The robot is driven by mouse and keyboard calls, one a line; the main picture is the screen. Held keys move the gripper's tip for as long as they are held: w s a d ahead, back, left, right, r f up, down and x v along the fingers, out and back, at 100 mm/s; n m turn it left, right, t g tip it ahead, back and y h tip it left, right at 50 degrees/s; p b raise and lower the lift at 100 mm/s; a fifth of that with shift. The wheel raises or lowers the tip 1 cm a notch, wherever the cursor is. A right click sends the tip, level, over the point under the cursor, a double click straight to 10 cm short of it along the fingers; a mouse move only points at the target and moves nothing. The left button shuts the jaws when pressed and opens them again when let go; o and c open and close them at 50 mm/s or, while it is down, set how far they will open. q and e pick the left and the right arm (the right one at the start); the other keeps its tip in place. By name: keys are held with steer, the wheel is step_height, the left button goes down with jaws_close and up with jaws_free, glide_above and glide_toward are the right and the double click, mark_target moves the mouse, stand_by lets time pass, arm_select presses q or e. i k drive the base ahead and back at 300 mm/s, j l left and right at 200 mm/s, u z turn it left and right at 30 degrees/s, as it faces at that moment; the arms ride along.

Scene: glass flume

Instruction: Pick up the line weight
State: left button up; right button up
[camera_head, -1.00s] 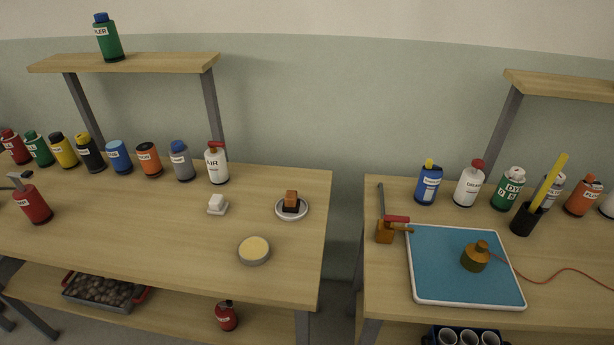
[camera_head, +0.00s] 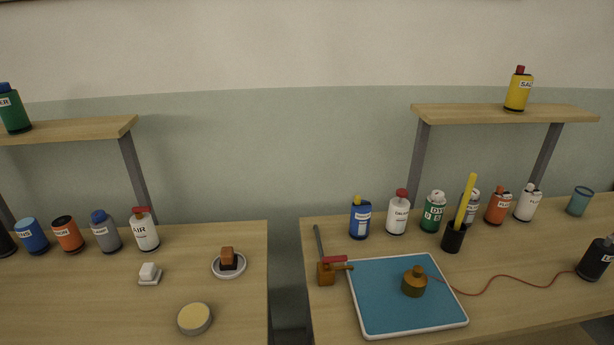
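A brass-brown weight with a knob on top (camera_head: 414,282), which looks like the line weight, stands upright on a blue mat or tray with a white rim (camera_head: 366,328). A thin red line (camera_head: 497,282) runs from beside the weight across the bench to the right, toward a dark bottle. Neither of my grippers is in view.
A brown tool with a red handle (camera_head: 327,271) stands left of the tray. A black cup with a yellow stick (camera_head: 453,239) and several bottles stand behind. A gap separates this bench from the left bench, which holds a round yellow-topped tin (camera_head: 194,319).

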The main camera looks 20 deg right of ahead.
mark_target(413, 283)
steer(key=z, duration=1.35)
